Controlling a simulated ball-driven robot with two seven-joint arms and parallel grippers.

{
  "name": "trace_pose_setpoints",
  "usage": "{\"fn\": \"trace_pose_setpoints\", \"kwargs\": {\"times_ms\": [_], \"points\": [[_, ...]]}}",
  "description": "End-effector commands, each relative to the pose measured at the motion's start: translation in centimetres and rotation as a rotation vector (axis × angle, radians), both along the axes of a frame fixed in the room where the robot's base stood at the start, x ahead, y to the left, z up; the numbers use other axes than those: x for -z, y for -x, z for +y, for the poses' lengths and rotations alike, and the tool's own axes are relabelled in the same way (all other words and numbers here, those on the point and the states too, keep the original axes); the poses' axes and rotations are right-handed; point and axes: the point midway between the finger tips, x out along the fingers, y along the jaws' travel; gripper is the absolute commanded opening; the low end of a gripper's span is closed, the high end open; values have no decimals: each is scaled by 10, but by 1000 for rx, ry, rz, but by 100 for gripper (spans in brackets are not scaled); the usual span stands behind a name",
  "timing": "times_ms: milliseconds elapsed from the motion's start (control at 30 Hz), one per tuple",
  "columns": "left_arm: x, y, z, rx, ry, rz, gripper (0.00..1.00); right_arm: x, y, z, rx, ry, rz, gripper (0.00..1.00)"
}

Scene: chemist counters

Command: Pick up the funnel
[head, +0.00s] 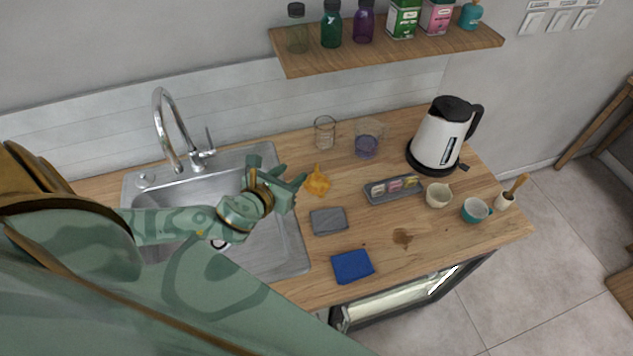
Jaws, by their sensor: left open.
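The orange funnel (317,183) lies on the wooden counter just right of the sink, seemingly tilted on its side. My left gripper (294,179) reaches in from the left over the sink's right edge. It is open, and its fingers point toward the funnel, a short way to the left of it. Nothing shows between the fingers. I cannot tell its exact height over the counter. My right gripper is not in view.
A grey cloth (328,221) and a blue cloth (352,266) lie in front of the funnel. A clear glass (325,132) and a purple-bottomed beaker (367,146) stand behind it. A small tray (394,198), cups and a kettle (440,138) are to the right. A shelf (400,48) hangs above.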

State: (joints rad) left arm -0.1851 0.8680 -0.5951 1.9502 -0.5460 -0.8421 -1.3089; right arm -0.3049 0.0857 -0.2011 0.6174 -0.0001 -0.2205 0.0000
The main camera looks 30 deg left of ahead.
Motion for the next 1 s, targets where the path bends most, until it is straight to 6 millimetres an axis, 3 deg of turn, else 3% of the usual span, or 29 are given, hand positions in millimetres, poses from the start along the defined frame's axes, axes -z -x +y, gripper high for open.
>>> {"fn": "trace_pose_setpoints", "kwargs": {"times_ms": [33,300,467,800,1000], "points": [[22,0,0,0,0,2,40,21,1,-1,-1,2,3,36],[84,0,0,-1,-1,11,40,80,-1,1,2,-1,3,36],[96,-6,1,-1,0,11,40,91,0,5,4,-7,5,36],[124,-77,6,-3,0,10,40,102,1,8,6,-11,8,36],[133,-100,7,-1,-1,12,40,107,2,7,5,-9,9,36]]}}
